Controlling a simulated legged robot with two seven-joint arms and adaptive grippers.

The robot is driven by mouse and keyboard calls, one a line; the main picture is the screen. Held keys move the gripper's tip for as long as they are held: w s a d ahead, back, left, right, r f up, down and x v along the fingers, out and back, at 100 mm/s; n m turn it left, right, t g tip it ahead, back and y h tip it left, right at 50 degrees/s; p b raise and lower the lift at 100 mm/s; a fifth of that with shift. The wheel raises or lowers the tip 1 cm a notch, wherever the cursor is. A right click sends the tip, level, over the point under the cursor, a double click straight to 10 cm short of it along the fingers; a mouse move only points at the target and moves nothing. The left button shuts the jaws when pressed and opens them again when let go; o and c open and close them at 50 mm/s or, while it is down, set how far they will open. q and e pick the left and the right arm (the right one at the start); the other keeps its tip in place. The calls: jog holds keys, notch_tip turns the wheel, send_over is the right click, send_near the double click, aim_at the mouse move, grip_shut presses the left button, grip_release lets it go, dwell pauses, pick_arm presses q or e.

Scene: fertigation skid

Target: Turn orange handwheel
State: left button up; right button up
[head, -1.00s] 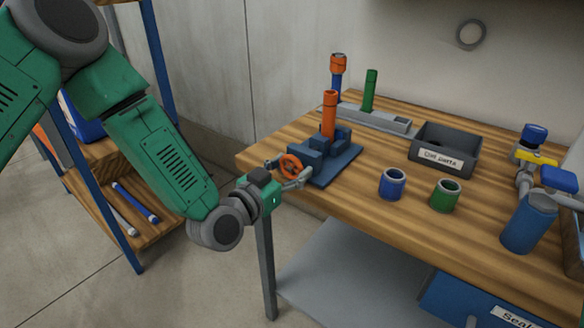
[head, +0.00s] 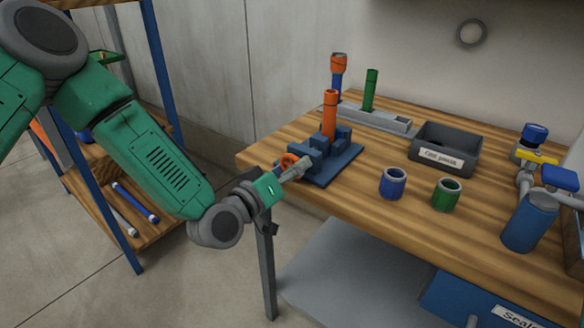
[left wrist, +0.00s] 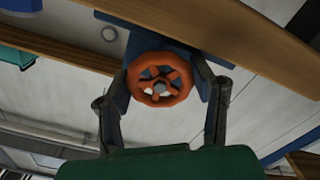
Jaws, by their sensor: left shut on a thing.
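The orange handwheel (head: 288,161) sits on the left side of the blue vise-like fixture (head: 326,163) near the table's left edge. In the head view it is partly hidden behind my left gripper (head: 300,168). In the left wrist view the handwheel (left wrist: 160,79) is a spoked ring facing the camera, with the left gripper's fingers (left wrist: 162,88) on either side of it. The left gripper is shut on the handwheel. An orange pipe (head: 329,115) stands upright in the fixture. My right gripper is not in view.
On the wooden table are a grey rack (head: 376,118) with a green tube (head: 370,90), a dark parts bin (head: 445,152), a blue ring (head: 393,183), and a green ring (head: 446,194). A blue-posted shelf (head: 154,60) stands at the left.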

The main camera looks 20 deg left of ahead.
pick_arm(q)
jog(key=shift+f, duration=0.2)
dwell(0.3)
jog(key=o, duration=1.2)
jog(key=m, duration=0.4)
jog(key=shift+r, duration=0.1)
jog(key=m, duration=0.4)
jog(key=shift+m, duration=0.4)
jog(key=s+a+n, duration=0.2)
jog(key=s+n, duration=0.3)
jog(key=s+a+n, duration=0.2)
jog(key=s+n, duration=0.2)
jog(key=n, duration=0.2)
jog(key=s+a+r+n+p, duration=0.1)
jog(key=s+a+n, duration=0.1)
jog(key=s+n, duration=0.3)
jog(key=shift+s+n, duration=0.3)
jog(key=shift+n, duration=0.3)
